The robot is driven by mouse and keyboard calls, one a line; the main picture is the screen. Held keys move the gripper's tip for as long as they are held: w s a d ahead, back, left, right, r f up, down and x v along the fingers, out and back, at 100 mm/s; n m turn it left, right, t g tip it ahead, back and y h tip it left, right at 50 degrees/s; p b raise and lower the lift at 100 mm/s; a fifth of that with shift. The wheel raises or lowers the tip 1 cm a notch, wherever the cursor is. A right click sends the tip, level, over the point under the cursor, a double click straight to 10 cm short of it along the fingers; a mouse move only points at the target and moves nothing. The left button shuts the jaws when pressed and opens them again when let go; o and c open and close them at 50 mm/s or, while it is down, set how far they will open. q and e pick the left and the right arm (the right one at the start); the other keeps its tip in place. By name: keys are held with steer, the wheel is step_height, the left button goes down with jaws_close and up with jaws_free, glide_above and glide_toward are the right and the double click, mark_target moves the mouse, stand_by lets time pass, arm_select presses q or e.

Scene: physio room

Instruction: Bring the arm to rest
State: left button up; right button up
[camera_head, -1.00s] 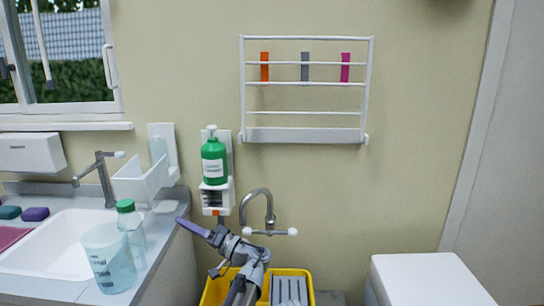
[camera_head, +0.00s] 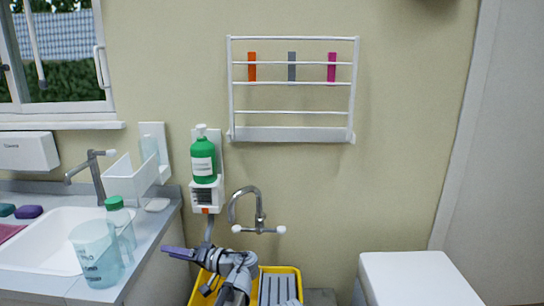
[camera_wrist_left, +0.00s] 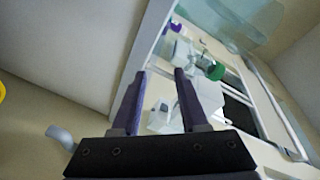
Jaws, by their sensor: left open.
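My left gripper (camera_head: 172,252) shows low in the head view, its purple fingers pointing left in front of the sink cabinet's side. Its grey arm comes up from the bottom edge. In the left wrist view the two dark purple fingers (camera_wrist_left: 158,75) stand apart with nothing between them. My right gripper is in neither view.
A counter (camera_head: 150,255) with a white sink holds a clear jug (camera_head: 94,256) and a green-capped bottle (camera_head: 121,222). A green pump bottle (camera_head: 203,162) sits in a wall holder. A yellow crate (camera_head: 290,271) is behind my arm; a white box (camera_head: 420,280) stands right.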

arm_select(q)
steer(key=s+a+f+m+g+h, duration=0.1)
steer(key=s+f+h, duration=0.2)
steer(key=f, duration=0.3)
steer(key=s+f+g+h, duration=0.1)
steer(key=s+f+h, duration=0.2)
steer(key=s+f, duration=0.15)
steer(key=s+d+f+m+g+h, duration=0.2)
steer(key=s+d+f+h, duration=0.7)
steer(key=d+f+h, duration=0.15)
steer(key=s+d+m+g+y, duration=0.1)
steer(key=s+d+m, duration=0.35)
steer(key=d, duration=0.75)
step_height(320, 180, up, 19)
steer(key=p, duration=1.8)
steer(key=shift+s+f, duration=0.15)
steer(key=shift+s, duration=0.25)
